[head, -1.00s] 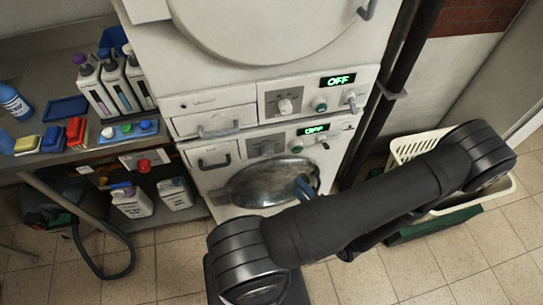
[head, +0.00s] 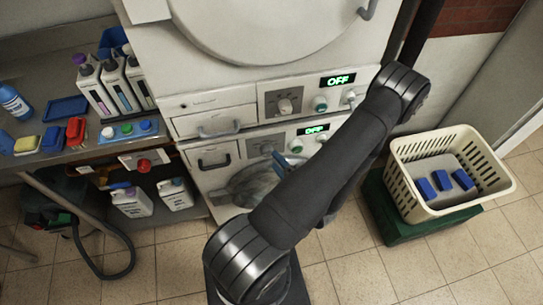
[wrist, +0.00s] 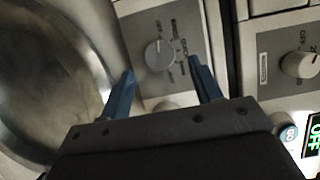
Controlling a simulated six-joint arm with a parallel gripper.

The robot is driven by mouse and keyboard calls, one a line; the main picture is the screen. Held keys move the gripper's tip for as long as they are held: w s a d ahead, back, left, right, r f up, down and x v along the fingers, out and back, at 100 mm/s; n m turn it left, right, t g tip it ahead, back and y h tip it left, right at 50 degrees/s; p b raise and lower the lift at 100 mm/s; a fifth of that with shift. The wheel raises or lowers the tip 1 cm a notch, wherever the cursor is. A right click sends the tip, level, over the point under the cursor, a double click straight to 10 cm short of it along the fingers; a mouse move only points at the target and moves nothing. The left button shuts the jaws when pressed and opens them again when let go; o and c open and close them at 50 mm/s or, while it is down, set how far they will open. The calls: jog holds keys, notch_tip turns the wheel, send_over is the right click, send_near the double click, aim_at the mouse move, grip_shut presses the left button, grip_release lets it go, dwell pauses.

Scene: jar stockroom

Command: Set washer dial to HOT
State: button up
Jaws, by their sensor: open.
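The lower machine's front panel carries a round grey dial (wrist: 158,53) with printed labels around it. The dial also shows in the head view (head: 267,148), small, on the panel above the round glass door (wrist: 45,75). The label words are too blurred to read surely. A green display (head: 313,130) on this panel reads OFF. My gripper (wrist: 161,66) is open and empty. Its two blue fingers point at the panel, one on each side of the dial in the wrist view; I cannot tell the gap to it. In the head view a blue finger (head: 281,162) shows just below the dial.
The upper machine has a similar dial (head: 285,106) and a display (head: 337,80) reading OFF. A drawer handle (head: 214,162) sticks out at left. A cream basket (head: 400,181) with blue blocks stands at right. A shelf with bottles (head: 96,88) is at left.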

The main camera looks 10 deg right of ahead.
aim_at(269, 155)
jog(key=shift+x, duration=1.95)
jog(key=c, duration=1)
